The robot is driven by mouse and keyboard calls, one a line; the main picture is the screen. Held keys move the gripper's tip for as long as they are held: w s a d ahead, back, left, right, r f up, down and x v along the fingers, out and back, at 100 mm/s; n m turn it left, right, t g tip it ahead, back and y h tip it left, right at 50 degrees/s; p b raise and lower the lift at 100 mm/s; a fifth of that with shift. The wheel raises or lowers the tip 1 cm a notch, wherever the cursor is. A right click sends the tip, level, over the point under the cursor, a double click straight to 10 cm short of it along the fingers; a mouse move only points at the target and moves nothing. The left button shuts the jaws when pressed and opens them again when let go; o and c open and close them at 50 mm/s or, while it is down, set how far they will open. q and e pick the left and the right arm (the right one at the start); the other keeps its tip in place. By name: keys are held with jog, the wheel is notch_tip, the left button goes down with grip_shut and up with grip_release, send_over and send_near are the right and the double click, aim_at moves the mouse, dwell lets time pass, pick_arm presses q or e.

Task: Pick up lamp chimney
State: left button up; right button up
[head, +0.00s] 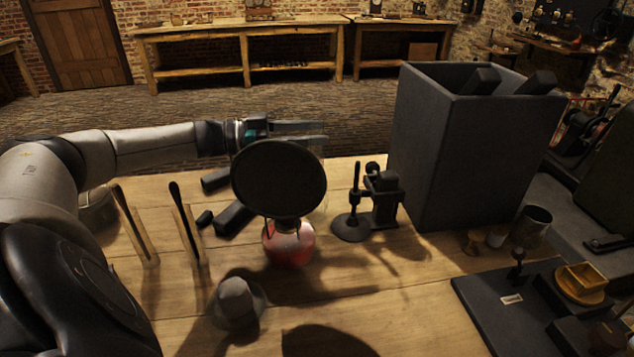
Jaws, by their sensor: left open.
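A lamp with a red, rounded base (289,247) stands on the wooden bench. A large dark round disc (279,178) on it faces me and covers most of what is behind. A faint clear glass edge (321,196) shows just right of the disc; it may be the lamp chimney, but I cannot tell its full shape. My left gripper (326,134) reaches in from the left, behind and above the disc, with its fingers apart and pointing right. Nothing shows clearly between them. My right gripper is out of view.
A tall dark open box (465,150) stands right of the lamp. A small black stand (380,200) is between them. Two upright sticks (186,225) stand at left, and a grey knobbed piece (238,303) is in front. A dark board (510,303) lies at right.

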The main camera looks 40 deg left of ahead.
pick_arm(q)
jog(key=shift+b+x, duration=0.5)
jog(key=shift+x, duration=1.7)
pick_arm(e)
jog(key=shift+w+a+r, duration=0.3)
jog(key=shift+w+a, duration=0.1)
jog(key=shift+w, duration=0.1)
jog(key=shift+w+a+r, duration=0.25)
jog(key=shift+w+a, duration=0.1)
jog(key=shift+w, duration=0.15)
pick_arm(q)
jog(key=shift+f, duration=0.1)
jog(key=shift+c, duration=0.4)
grip_shut()
